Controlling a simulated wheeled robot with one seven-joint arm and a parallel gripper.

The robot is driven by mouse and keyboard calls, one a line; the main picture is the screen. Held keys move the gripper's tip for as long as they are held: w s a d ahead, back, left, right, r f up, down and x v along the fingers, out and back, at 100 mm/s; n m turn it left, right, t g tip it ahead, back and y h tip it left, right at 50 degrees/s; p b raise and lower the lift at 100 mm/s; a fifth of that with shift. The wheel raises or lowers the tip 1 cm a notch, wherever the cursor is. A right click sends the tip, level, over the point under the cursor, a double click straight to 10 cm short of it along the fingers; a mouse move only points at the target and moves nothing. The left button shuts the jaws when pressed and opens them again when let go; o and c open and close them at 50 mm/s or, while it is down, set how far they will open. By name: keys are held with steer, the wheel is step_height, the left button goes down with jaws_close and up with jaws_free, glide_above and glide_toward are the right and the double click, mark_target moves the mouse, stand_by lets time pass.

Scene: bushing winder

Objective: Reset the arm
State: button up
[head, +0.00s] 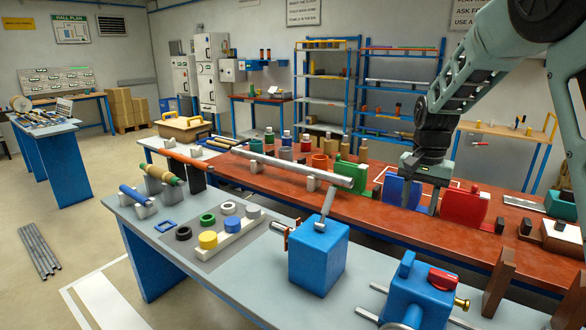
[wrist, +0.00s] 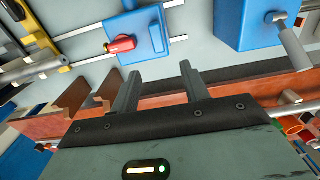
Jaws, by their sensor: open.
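My gripper (head: 421,198) hangs from my arm above the red-brown bench, in front of a blue panel and a red panel. In the wrist view my gripper (wrist: 160,82) has its two fingers apart with nothing between them. The blue block with a lever (head: 318,252) stands on the grey table; it also shows at the upper right of the wrist view (wrist: 240,22). The blue unit with a red knob (head: 418,298) sits at the front right on rods and shows at the top of the wrist view (wrist: 137,30).
A long silver bar (head: 292,166) lies across supports over the tables. Several coloured rings and a yellow cylinder (head: 208,240) sit on the grey table (head: 215,285). Brown wooden stands (head: 499,282) rise at the front right. The red-brown bench (head: 385,228) is crowded.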

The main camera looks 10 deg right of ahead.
steer(key=s+a+n+y, duration=0.1)
steer(key=s+a+n, duration=0.45)
steer(key=a, duration=0.65)
steer(key=s+a+n, duration=0.4)
steer(key=s+a, duration=0.3)
steer(key=a, duration=0.5)
steer(key=s+a+n, duration=0.3)
steer(key=s+n, duration=0.1)
steer(key=s, duration=0.4)
steer(key=s+a+f+n, duration=0.1)
steer(key=s+a+n, duration=0.2)
steer(key=s, duration=0.5)
steer(key=shift+s+n, duration=0.35)
steer(key=shift+n, duration=0.2)
